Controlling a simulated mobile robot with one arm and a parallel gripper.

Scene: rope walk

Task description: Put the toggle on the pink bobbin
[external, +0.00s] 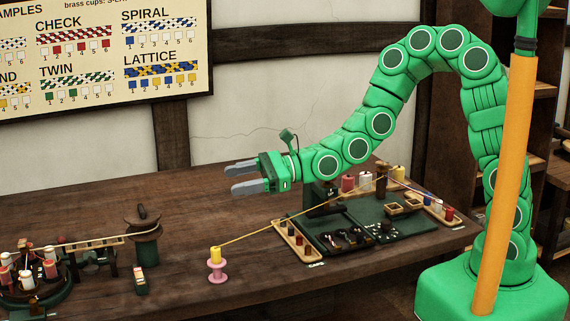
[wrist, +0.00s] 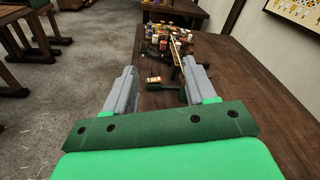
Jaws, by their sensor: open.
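The pink bobbin (external: 217,271) stands upright near the table's front edge in the external view, with a yellow spool on top. A yellow cord (external: 268,231) runs from it to the right, towards the green tray. I cannot tell the toggle for certain; small dark pieces (external: 348,238) lie on the tray, too small to make out. My gripper (external: 232,178) is open and empty, high above the table, up and slightly right of the bobbin. Its two grey fingers also show spread apart in the wrist view (wrist: 160,80). The bobbin is not visible there.
The green tray (external: 400,232) holds small boxes, with spools behind it. A wooden cup rack (external: 296,241) lies at its left. A dark green post (external: 146,250) and a round spool carousel (external: 30,290) stand at the left.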

